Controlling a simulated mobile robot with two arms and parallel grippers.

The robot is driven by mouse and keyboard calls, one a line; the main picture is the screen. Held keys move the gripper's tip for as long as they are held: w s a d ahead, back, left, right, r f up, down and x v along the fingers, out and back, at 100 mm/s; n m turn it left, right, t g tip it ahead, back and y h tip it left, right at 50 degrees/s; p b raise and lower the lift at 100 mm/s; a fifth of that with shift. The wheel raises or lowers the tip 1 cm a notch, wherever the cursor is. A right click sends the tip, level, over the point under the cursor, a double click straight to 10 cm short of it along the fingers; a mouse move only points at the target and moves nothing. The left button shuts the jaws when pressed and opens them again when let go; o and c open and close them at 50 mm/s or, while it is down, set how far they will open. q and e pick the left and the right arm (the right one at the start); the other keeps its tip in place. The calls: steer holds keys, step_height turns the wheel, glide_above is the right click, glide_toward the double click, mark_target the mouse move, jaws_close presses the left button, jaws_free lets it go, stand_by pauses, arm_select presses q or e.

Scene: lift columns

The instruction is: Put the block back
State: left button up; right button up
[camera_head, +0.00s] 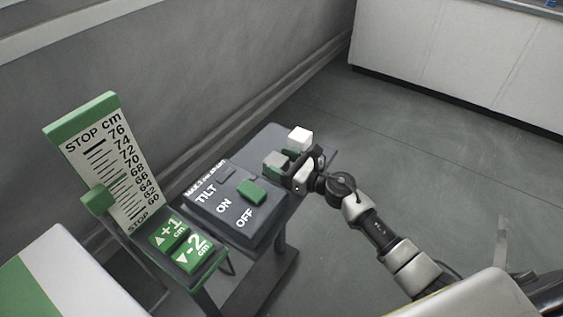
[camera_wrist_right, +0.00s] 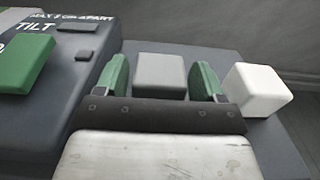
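My right gripper (camera_head: 292,166) reaches in from the right over the dark table (camera_head: 328,158). Its two green fingers stand on either side of a grey block (camera_wrist_right: 160,75) in the right wrist view, with thin dark gaps showing, so it looks open around the block. The grey block also shows in the head view (camera_head: 273,161), partly hidden by the gripper. A white block (camera_wrist_right: 257,90) stands on the table just right of the gripper; it shows in the head view too (camera_head: 299,138). Which block the task means cannot be told. My left gripper is not in view.
A dark control box (camera_head: 225,205) with TILT, ON and OFF labels and a green switch (camera_head: 251,192) sits beside the blocks. Left of it are green +1 and -2 cm buttons (camera_head: 180,245) and a height scale (camera_head: 108,155). A wall runs behind; floor is clear at right.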

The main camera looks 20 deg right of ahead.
steer(key=shift+o, duration=0.9)
steer(key=shift+r, duration=0.25)
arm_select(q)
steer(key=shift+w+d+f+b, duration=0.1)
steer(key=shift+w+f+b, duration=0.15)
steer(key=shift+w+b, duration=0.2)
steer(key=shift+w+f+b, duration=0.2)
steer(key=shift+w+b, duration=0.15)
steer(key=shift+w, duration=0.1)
arm_select(e)
steer(key=v, duration=1.2)
steer(key=shift+f, duration=0.1)
